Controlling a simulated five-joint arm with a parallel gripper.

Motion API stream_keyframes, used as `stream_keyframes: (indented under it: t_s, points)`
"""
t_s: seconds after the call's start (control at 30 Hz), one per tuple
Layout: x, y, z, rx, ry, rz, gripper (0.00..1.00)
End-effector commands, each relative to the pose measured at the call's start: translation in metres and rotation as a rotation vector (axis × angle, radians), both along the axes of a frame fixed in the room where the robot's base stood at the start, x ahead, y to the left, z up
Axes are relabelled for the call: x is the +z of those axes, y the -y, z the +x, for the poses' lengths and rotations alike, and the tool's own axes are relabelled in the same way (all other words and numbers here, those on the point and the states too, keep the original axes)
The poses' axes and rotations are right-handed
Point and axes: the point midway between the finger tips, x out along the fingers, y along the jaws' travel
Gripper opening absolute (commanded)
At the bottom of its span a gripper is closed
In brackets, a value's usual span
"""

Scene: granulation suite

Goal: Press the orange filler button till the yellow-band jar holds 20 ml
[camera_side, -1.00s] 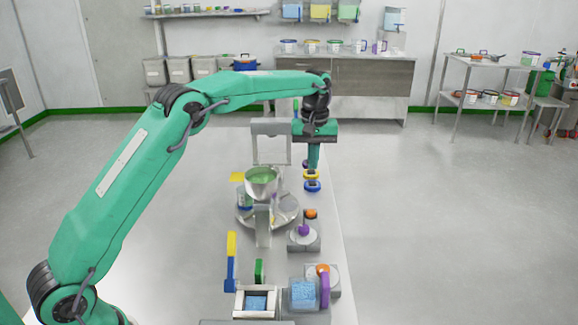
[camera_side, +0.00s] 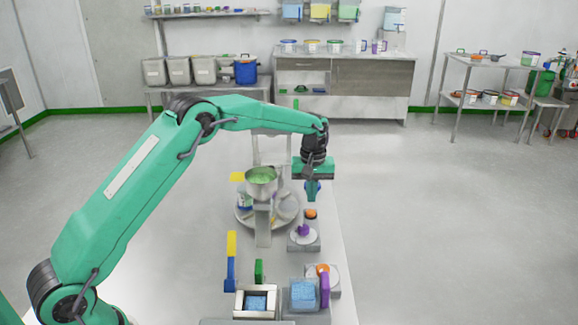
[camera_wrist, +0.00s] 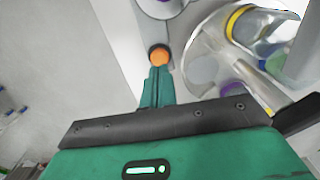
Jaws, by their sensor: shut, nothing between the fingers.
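The orange button (camera_side: 310,214) sits on a small grey block near the right edge of the bench. It also shows in the wrist view (camera_wrist: 159,56), just beyond my fingertips. My gripper (camera_side: 312,200) is shut and empty, pointing down just behind the button; in the wrist view its fingertips (camera_wrist: 157,72) reach the button's near edge. I cannot tell whether they touch it. A clear jar with a yellow band (camera_wrist: 237,18) appears at the upper right of the wrist view, by the round grey turntable (camera_wrist: 196,40). Its level is not readable. I cannot pick out this jar in the side view.
The turntable (camera_side: 246,217) with a bowl of green material (camera_side: 262,176) above it stands left of my gripper. A purple knob (camera_side: 303,230) is in front of the button. Nearer stand blue-filled containers (camera_side: 303,293) and another orange knob (camera_side: 322,269). Open floor lies right.

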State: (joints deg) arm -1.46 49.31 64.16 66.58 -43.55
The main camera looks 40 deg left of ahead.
Motion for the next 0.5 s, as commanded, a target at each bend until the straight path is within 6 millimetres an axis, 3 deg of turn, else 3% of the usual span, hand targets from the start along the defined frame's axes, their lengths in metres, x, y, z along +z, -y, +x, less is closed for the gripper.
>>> stream_keyframes:
  t_s: [0.2,0.5]
  points:
    - [-0.024,0.0,0.0,0.0,0.0,0.0,0.0]
    - [-0.034,0.0,0.0,0.0,0.001,0.0,0.0]
